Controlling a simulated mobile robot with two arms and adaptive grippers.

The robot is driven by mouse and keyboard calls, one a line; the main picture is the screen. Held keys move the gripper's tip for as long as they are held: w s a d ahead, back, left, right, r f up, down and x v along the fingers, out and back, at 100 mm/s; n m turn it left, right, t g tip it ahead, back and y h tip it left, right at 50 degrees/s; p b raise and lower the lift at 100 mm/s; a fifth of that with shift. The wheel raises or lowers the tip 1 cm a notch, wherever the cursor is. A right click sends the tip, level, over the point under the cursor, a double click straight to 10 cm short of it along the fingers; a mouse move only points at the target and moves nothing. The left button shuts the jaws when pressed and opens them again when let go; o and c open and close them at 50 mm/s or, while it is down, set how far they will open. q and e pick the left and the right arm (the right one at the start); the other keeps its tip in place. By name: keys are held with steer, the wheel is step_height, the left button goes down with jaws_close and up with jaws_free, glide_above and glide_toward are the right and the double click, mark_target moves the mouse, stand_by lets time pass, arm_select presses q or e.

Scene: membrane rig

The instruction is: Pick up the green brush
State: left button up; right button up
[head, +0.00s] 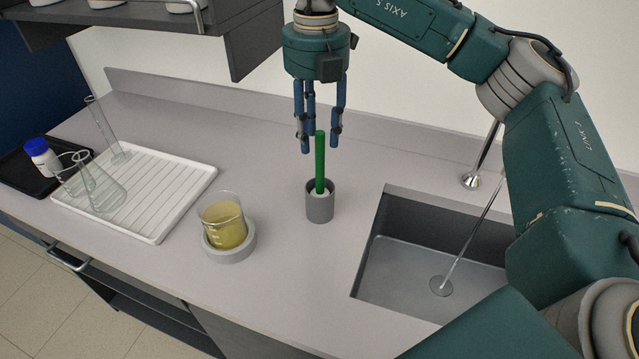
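The green brush (320,158) stands upright in a small grey cylindrical holder (320,207) on the counter, left of the sink. Only its green handle shows; its lower end is hidden inside the holder. My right gripper (319,143) points down from above with its blue fingers spread apart. The fingertips are around or just behind the top of the handle; I cannot tell the exact depth. Nothing is held between them. My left gripper is not in view.
A beaker of yellow liquid (225,221) sits on a round grey base (231,248). A white ribbed tray (181,202) holds glassware. A white bottle with a blue cap (42,158) stands on a black tray (14,166). The sink (400,266) and tap (471,180) are at right.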

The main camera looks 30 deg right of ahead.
mark_target(319, 159)
steer(key=f+p, duration=0.1)
steer(key=f, duration=0.5)
steer(key=shift+s+f+p, duration=0.2)
steer(key=shift+p, duration=0.2)
steer(key=f, duration=0.1)
steer(key=f+p, duration=0.1)
steer(key=f, duration=0.1)
steer(key=shift+s+d+f, duration=0.15)
steer(key=shift+s+f, duration=0.05)
steer(key=shift+f, duration=0.5)
jaws_close()
